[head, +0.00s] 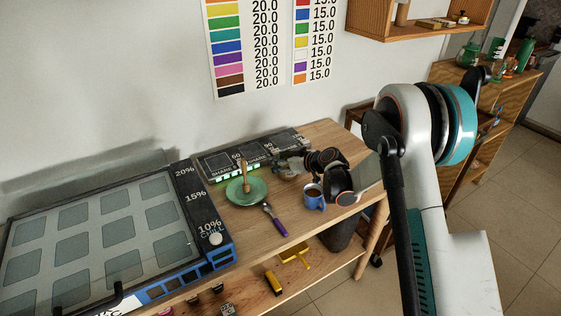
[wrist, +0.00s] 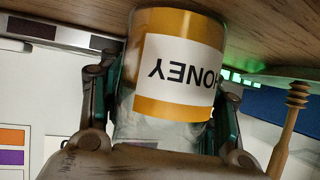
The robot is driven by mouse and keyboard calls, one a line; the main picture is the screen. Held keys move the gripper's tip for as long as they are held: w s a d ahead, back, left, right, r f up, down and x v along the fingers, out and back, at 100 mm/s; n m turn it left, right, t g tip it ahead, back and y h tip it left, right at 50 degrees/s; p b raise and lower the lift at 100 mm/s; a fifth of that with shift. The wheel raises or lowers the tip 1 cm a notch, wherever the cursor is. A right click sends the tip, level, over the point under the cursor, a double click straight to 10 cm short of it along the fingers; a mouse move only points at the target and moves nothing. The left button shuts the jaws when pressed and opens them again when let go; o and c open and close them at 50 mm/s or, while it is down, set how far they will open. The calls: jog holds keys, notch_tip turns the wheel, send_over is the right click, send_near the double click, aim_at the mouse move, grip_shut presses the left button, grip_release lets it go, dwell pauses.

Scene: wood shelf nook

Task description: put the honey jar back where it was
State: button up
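The honey jar (wrist: 180,62) fills the middle of the wrist view, with an orange band and a white label reading HONEY upside down. The wrist picture is inverted, with the wooden tabletop (wrist: 75,12) along its top, so the jar is upright. My gripper (wrist: 165,110) has one finger on each side of the jar and appears closed on it. The jar's base is at or very near the tabletop; I cannot tell whether it touches. In the head view my gripper (head: 286,164) is low over the table's back part and mostly hides the jar.
A green plate (head: 238,197) with an upright wooden dipper (head: 245,174) stands left of my gripper. A blue mug (head: 315,198) and a purple-handled spoon (head: 275,219) are in front. A dark panel (head: 225,162) lies along the wall, and a large gridded tray (head: 100,240) is at left.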

jog(key=shift+o, duration=0.7)
jog(key=shift+r, duration=0.1)
